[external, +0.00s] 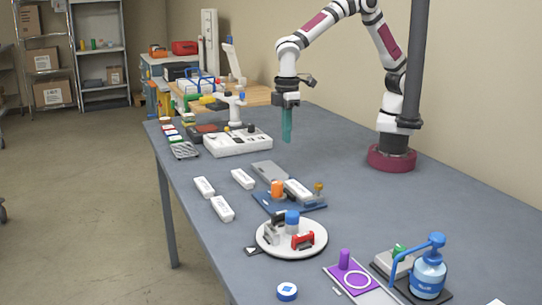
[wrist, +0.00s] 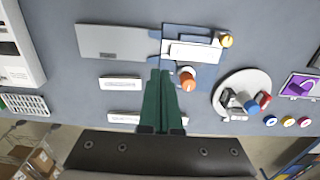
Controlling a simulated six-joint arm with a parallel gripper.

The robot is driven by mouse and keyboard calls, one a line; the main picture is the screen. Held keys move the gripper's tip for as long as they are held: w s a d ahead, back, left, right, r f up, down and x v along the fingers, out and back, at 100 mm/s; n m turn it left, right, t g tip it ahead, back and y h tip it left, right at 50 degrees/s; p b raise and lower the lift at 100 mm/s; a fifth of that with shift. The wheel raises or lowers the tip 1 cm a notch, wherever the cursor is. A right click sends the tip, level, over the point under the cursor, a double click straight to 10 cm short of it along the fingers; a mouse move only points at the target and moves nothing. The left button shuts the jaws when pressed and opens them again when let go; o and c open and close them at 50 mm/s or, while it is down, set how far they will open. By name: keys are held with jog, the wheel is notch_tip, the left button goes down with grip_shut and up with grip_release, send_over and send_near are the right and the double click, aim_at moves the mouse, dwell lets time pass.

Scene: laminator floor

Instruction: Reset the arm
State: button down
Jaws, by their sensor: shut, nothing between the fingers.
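My gripper (external: 287,138) hangs above the table with its green fingers pointing down. In the wrist view my gripper (wrist: 160,75) has its two fingers together at the tips, with nothing held between them. It is apart from everything on the table. The arm is mine and rises from a dark red base at the table's right side; it is bent, with the wrist low over the middle of the table.
Below and nearer lie a blue fixture (external: 290,207) with an orange knob (wrist: 187,78), a grey plate (external: 270,172) and white blocks (external: 222,208). A round white plate (external: 264,245) holds small items. A white console (external: 238,141) stands left. Bare table (external: 350,200) lies to the right.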

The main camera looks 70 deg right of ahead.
jog(key=shift+r, duration=0.25)
jog(key=shift+d, duration=0.1)
jog(key=s+d+r+m, duration=0.2)
jog(key=d+r+m, duration=0.1)
jog(key=d, duration=0.4)
jog(key=s+d+r+m+y, duration=0.1)
jog(key=s+d+r+m, duration=0.15)
jog(key=d, duration=0.45)
jog(key=s+d+r+m, duration=0.3)
jog(key=d+m, duration=0.1)
jog(key=d, duration=0.3)
jog(key=s+d+f+m, duration=0.1)
jog(key=s+d+m, duration=0.4)
jog(key=s, duration=0.4)
jog(key=shift+d+f+y, duration=0.3)
jog(key=shift+f+y, duration=0.1)
